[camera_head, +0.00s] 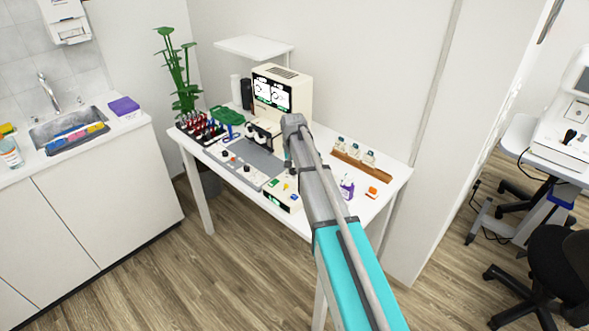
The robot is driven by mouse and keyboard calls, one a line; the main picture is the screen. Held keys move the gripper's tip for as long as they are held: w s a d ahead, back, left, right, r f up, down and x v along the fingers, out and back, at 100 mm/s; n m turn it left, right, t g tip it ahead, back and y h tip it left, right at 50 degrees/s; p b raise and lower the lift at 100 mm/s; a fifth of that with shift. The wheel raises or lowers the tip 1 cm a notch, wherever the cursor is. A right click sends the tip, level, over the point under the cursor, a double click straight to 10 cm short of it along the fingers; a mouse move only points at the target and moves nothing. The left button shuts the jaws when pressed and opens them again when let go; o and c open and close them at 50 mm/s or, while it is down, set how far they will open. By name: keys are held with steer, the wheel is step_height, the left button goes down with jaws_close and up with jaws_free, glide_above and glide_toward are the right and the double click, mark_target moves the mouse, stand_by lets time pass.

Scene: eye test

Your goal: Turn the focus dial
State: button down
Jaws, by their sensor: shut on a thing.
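A cream eye-test machine (298,93) with a lit dark screen (272,92) stands at the back of the white table (385,200). Round dark and pale parts show low on its front (262,135). A grey panel (258,157) lies before it, with small dark knobs along its pale front strip (235,168). I cannot tell which part is the focus dial. My grey and turquoise arm reaches over the table from the lower right, its far joint beside the machine's right front.
A small box with coloured buttons (282,194) stands at the table's front edge. Red and dark bottles in a rack (203,130) and a green item (226,115) are at the left. A wooden rack (361,165) and an orange item (372,192) are at the right.

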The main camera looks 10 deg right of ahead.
stand_by(0.4)
steer(key=shift+c, duration=1.9)
jaws_free()
steer(key=shift+r, duration=0.2)
